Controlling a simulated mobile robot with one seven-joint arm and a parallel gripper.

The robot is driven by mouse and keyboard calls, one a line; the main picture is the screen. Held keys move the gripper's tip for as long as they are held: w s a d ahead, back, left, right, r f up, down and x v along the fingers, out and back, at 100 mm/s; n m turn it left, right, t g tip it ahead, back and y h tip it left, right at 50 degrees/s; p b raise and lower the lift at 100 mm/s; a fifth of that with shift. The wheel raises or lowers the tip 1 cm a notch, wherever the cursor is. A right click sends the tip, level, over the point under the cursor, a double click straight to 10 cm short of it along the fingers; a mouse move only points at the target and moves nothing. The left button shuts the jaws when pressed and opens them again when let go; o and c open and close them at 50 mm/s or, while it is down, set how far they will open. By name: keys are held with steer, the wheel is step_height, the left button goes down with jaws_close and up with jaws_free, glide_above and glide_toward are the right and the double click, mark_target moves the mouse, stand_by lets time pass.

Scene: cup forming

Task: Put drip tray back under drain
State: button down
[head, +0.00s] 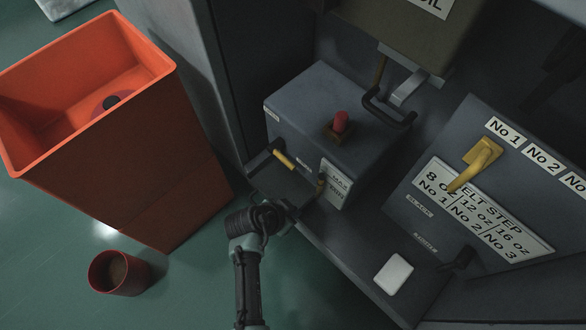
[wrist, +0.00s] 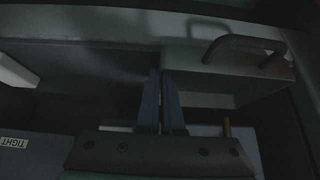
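I cannot identify the drip tray with certainty. In the head view, a dark flat panel or tray (head: 284,186) lies at the left front of the grey machine box (head: 318,118), just beyond my gripper (head: 284,208). In the wrist view, a grey box-like part (wrist: 205,75) with a dark bar handle (wrist: 245,43) lies past my fingers. My gripper's two dark fingers (wrist: 161,75) are close together, and I see nothing held between them. The drain cannot be made out clearly.
An orange bin (head: 150,140) stands at the left with a round object inside. A reddish cup (head: 118,273) stands on the green floor. A white block (head: 394,274) lies on the dark ledge. A sloped panel with a yellow lever (head: 478,163) is at right.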

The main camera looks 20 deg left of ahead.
steer(key=shift+f, duration=0.35)
steer(key=shift+f, duration=0.15)
steer(key=c, duration=1.1)
jaws_free()
